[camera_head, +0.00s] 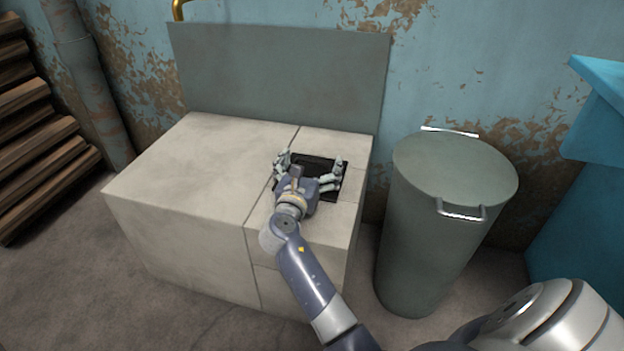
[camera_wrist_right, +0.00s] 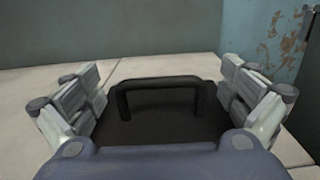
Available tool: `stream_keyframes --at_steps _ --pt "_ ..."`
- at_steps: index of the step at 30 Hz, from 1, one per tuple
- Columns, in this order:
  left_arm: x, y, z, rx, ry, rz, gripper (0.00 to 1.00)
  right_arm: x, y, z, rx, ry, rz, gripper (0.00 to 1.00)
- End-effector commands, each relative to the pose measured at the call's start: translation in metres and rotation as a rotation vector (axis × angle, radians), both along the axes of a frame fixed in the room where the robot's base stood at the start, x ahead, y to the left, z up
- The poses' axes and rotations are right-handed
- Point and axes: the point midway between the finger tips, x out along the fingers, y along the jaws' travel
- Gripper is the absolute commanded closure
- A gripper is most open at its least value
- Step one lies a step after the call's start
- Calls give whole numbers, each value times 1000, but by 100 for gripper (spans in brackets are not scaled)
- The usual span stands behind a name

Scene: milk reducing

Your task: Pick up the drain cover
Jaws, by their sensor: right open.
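The drain cover (camera_head: 322,166) is a black square plate set on the top of the pale stone block (camera_head: 215,165), near its right side. In the right wrist view the drain cover (camera_wrist_right: 160,128) shows a raised black bar handle (camera_wrist_right: 158,83) across it. My right gripper (camera_head: 309,166) is open over the cover, with one finger on each side of it. In the right wrist view the open fingers (camera_wrist_right: 160,95) stand left and right of the handle, apart from it. The gripper hides part of the cover. My left gripper is not in view.
A grey-green lidded bin (camera_head: 430,235) with metal handles stands right of the block. A grey panel (camera_head: 280,80) rises behind the block. Stacked wood (camera_head: 38,130) is at the left, a blue box (camera_head: 590,180) at the right. The block's left top is clear.

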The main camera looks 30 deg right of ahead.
Motion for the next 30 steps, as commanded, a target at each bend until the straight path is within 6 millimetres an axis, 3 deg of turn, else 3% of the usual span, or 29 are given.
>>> stream_keyframes --at_steps 6,15,30 --pt "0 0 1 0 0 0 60 0 0 1 0 0 1 1" --pt "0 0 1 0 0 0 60 0 0 0 0 0 0 63" --pt "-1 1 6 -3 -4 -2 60 0 0 10 -2 -3 1 63"
